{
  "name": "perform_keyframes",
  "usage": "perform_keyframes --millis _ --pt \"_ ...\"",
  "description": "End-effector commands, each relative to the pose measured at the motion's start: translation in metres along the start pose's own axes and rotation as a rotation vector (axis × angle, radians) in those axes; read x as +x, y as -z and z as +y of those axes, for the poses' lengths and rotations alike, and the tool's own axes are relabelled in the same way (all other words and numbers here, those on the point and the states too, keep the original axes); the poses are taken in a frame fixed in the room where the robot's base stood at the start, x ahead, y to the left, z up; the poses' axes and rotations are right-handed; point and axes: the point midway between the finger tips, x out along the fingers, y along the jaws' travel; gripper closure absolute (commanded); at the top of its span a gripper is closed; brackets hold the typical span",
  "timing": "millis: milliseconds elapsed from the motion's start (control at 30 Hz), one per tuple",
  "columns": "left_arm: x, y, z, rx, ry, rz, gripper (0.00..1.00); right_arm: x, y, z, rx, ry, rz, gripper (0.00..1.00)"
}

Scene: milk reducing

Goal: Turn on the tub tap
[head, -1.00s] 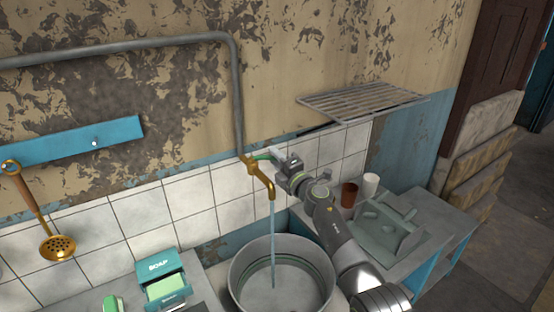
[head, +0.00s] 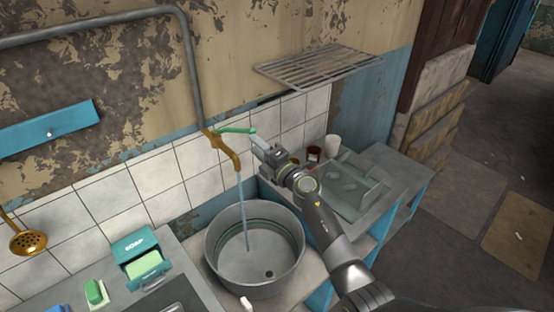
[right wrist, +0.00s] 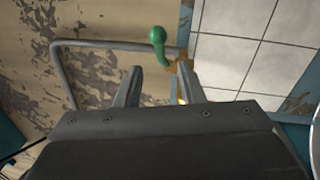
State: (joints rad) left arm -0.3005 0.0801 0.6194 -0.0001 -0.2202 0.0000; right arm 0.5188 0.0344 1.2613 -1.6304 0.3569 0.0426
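The brass tub tap (head: 222,150) sticks out from the tiled wall at the end of a grey pipe. Its green handle (head: 238,130) points right; it also shows in the right wrist view (right wrist: 157,42). A stream of water (head: 241,205) runs from the spout into the round metal tub (head: 250,289). My right gripper (head: 259,144) is just right of the tap, apart from the handle. In the right wrist view its fingers (right wrist: 159,72) are spread and empty, with the handle beyond the tips. My left gripper is not in view.
A wall rack (head: 318,72) hangs above right. A brown cup (head: 313,154), a white cup (head: 333,146) and a grey-green dish rack (head: 350,185) stand right of my arm. A soap box (head: 140,252) and green sponge (head: 96,292) are on the left counter.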

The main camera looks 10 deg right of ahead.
Motion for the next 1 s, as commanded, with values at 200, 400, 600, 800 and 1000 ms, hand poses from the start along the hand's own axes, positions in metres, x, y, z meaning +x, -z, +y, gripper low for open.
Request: perform_keyframes --millis 200,400,600,800,1000 --pt "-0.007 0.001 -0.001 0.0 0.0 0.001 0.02 -0.043 0.0 -0.001 -0.001 0.001 -0.001 0.65" --pt "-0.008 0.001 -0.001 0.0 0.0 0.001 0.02 -0.071 0.0 -0.001 -0.001 0.001 -0.001 0.65" --pt "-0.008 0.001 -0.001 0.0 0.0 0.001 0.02 -0.082 0.0 -0.001 -0.001 0.0 0.0 0.65" --pt "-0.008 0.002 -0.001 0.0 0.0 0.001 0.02 -0.082 0.0 0.0 0.0 0.0 0.0 0.65" --pt "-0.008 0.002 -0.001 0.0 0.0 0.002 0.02 -0.082 0.0 -0.001 0.0 0.0 0.0 0.65"
